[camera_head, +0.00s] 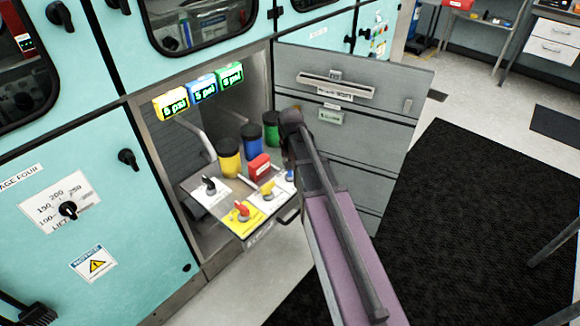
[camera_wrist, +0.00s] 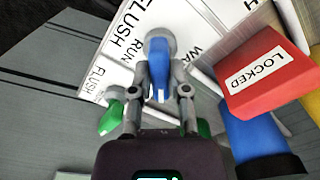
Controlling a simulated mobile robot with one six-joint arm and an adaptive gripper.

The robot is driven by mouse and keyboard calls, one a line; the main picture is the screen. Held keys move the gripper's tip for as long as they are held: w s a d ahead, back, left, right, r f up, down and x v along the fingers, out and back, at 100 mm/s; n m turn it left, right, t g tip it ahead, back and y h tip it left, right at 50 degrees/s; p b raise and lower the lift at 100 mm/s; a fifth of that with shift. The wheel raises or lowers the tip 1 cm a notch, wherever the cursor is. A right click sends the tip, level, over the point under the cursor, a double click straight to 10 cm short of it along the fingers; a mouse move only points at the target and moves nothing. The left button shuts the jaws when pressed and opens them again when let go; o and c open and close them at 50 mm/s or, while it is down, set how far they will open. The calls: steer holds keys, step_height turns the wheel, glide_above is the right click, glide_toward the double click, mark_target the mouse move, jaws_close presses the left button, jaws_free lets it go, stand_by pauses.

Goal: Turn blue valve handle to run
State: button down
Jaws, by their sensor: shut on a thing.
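The blue valve handle (camera_wrist: 158,66) stands on a white label plate in the wrist view, on a round grey base. My gripper (camera_wrist: 160,88) is shut on it, one finger on each side. The handle's lower end points back toward my gripper's palm. The words RUN, FLUSH and part of another word show around it; which word it points to I cannot tell. In the head view a bit of the blue handle (camera_head: 290,175) shows at the right of the panel, beside my arm. My arm hides the gripper there.
A red LOCKED block (camera_wrist: 268,75) stands right of the handle, close to a blue-bodied canister (camera_wrist: 250,140). Green parts show beside my fingers. Red (camera_head: 242,210), yellow (camera_head: 267,188) and black (camera_head: 209,185) handles share the panel. An open grey door (camera_head: 370,125) stands right.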

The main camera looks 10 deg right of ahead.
steer(key=m, duration=0.4)
steer(key=shift+m, duration=2.2)
steer(key=c, duration=0.6)
jaws_free()
steer(key=shift+n, duration=0.4)
